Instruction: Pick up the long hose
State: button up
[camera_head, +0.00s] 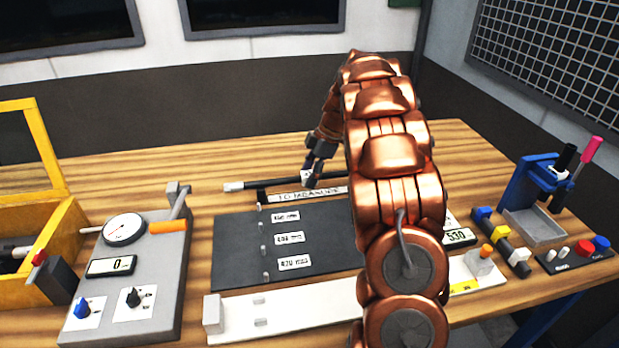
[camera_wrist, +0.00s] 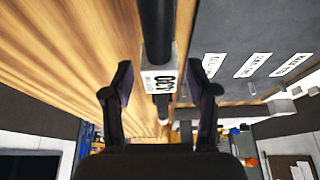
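A long black hose (camera_head: 263,184) with a pale end lies along the back of the table, and my arm hides its right part. In the wrist view the black hose (camera_wrist: 156,25) runs down the middle, with a white printed tag (camera_wrist: 158,79) around it. My gripper (camera_head: 312,174) is at the hose, behind the "TO MEASURE" strip (camera_head: 315,193). In the wrist view its two fingers (camera_wrist: 162,82) are apart, one on each side of the tagged part, with visible gaps. Whether the fingertips reach down around the hose cannot be told.
A dark board (camera_head: 235,255) with labelled slots lies in front of the hose. A white rail (camera_head: 285,312) is nearer. A grey gauge box (camera_head: 160,290) and a yellow crate (camera_head: 60,235) stand left. A blue press (camera_head: 535,190) and small blocks stand right. Bare wood lies behind the hose.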

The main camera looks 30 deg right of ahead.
jog(key=c, duration=1)
jog(key=shift+r, duration=0.15)
